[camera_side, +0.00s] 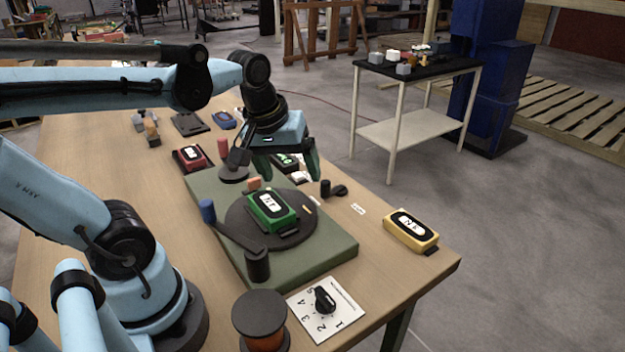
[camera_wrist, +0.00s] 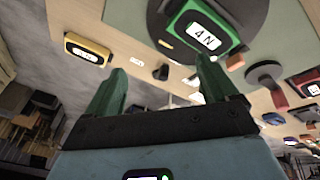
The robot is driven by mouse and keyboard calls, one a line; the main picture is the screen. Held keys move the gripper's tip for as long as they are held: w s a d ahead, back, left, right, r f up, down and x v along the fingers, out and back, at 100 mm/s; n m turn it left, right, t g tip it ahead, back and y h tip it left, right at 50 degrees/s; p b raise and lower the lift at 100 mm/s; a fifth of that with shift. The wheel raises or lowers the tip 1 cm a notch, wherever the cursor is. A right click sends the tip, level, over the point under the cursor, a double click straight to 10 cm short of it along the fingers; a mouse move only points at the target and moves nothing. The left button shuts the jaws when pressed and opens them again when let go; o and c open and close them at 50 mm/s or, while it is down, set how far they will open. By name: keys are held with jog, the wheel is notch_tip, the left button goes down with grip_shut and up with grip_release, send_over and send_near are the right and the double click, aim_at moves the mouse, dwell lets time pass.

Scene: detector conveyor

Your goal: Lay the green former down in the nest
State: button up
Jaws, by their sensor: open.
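A green former (camera_side: 272,211) with a black top and a white label lies flat on a dark round disc (camera_side: 241,229) on a green base plate. It also shows at the top of the wrist view (camera_wrist: 202,32). No recess that is clearly the nest can be made out. My gripper (camera_side: 290,174) has green fingers, is open, and hangs behind the former, above the far side of the base plate. In the wrist view its fingers (camera_wrist: 162,66) are apart with no former held between them. A white-labelled item (camera_side: 286,160) shows at the fingers, partly hidden.
A crank with a blue knob (camera_side: 207,207) stands at the disc's left. A yellow former (camera_side: 411,231) lies at the right table edge, a red one (camera_side: 192,158) at the back left. A dial plate (camera_side: 326,308) and a spool (camera_side: 260,318) are in front.

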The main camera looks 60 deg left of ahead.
jog(key=d+m+t, duration=0.1)
jog(key=m, duration=0.2)
jog(key=d+f+m+t, duration=0.1)
jog(key=d+m, duration=0.1)
jog(key=d+m+t, duration=0.1)
jog(key=d+m, duration=0.1)
jog(key=m, duration=0.1)
jog(key=shift+w+d+f+m+h, duration=0.15)
jog(key=shift+w+f+m+h, duration=0.15)
jog(key=shift+f, duration=0.1)
jog(key=shift+s, duration=0.1)
dwell(0.4)
